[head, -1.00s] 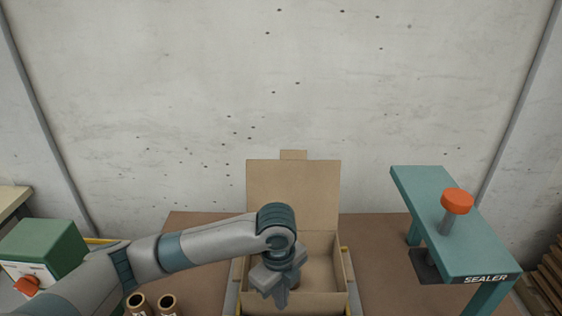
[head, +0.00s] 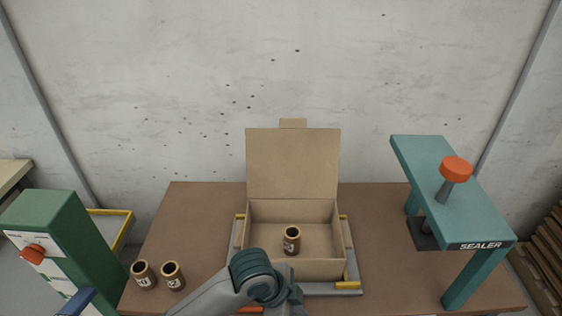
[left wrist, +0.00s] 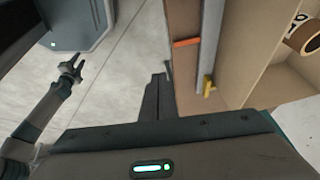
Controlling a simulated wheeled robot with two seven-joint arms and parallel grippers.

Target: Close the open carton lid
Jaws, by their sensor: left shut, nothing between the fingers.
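The cardboard carton (head: 295,268) stands on the brown table, and its lid (head: 293,163) is raised upright at the back with a small tab on top. One brown labelled tube (head: 291,240) stands inside. My left gripper (head: 297,302) is at the bottom edge of the head view, in front of the carton, partly cut off. In the left wrist view its fingers (left wrist: 158,95) are shut and empty, beside the carton's holder. The carton (left wrist: 240,55) and tube (left wrist: 308,38) show there at the right. My right gripper (left wrist: 72,68) appears open, far from the carton.
A grey holder with yellow corners (head: 348,284) surrounds the carton base. Two more brown tubes (head: 172,276) stand at the left. A teal sealer (head: 450,205) with an orange knob stands at the right. A green machine (head: 65,235) is at the far left.

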